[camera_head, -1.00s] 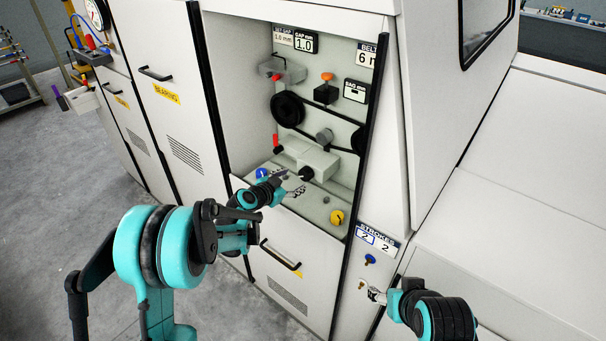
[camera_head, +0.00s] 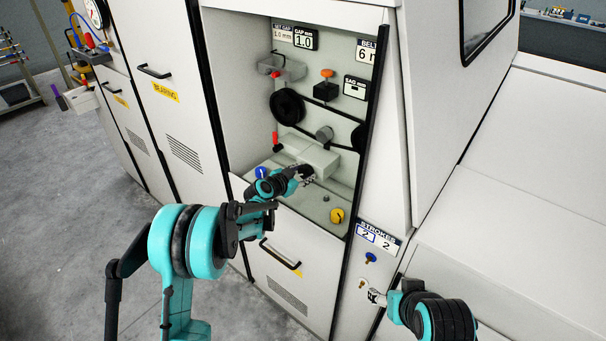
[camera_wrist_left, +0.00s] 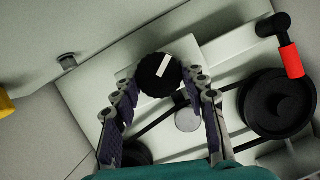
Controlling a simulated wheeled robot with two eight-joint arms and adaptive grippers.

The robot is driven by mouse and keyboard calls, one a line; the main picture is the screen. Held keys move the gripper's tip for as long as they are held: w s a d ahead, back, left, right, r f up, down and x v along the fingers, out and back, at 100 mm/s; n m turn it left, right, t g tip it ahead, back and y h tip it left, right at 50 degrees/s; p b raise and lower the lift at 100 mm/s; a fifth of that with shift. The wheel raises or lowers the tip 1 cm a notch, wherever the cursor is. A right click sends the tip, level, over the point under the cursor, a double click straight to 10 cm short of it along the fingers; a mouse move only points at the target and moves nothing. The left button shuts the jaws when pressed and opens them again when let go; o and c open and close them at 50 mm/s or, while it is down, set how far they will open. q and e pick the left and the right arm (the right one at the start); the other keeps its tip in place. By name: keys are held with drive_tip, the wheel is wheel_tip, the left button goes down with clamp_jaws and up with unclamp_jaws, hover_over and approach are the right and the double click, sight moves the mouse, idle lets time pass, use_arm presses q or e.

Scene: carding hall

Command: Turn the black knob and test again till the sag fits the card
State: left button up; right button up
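The black knob (camera_wrist_left: 158,73) with a white mark sits on a pale block in the left wrist view. My left gripper (camera_wrist_left: 163,85) is open, its fingertips on either side of the knob; I cannot tell if they touch it. In the head view the left gripper (camera_head: 302,175) covers most of the knob. The belt card (camera_head: 366,52) reads "BELT 6", the rest cut off by a post. The sag display (camera_head: 355,87) shows no readable figure. The black belt (camera_head: 342,148) runs over pulleys. My right gripper (camera_head: 375,297) is at the lower right by the strokes panel; its fingers are unclear.
An orange-topped black box (camera_head: 326,89) and a red-handled lever (camera_head: 276,141) are in the recess. A blue knob (camera_head: 262,172) and a yellow knob (camera_head: 337,215) are on the ledge. The gap display (camera_head: 304,40) reads 1.0. The strokes panel (camera_head: 379,238) shows 2 and 2.

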use_arm(q)
drive_tip(key=shift+n, duration=0.3)
drive_tip(key=shift+w+a+n+g+h+b, duration=0.15)
drive_tip(key=shift+n+g+h+b, duration=0.3)
drive_tip(key=shift+n+h, duration=0.6)
drive_tip(key=n+h, duration=0.1)
drive_tip(key=n, duration=0.1)
drive_tip(key=n+g+h+b, duration=0.1)
drive_tip(key=n, duration=0.1)
drive_tip(key=shift+w+a+f+g, duration=0.1)
drive_tip(key=shift+a+f+g, duration=0.1)
drive_tip(key=shift+g, duration=0.05)
drive_tip(key=n+h+b, duration=0.1)
drive_tip(key=n, duration=0.1)
drive_tip(key=n+h+b, duration=0.1)
drive_tip(key=n, duration=0.1)
drive_tip(key=shift+a+f+g, duration=0.1)
drive_tip(key=shift+f+g, duration=0.1)
drive_tip(key=shift+g, duration=0.1)
drive_tip(key=n+h+b, duration=0.1)
drive_tip(key=n+h, duration=0.1)
drive_tip(key=n, duration=0.1)
drive_tip(key=shift+w+n+b, duration=0.1)
drive_tip(key=shift+n+b, duration=0.15)
drive_tip(key=shift+b, duration=0.15)
drive_tip(key=o, duration=1.2)
drive_tip(key=shift+c, duration=0.2)
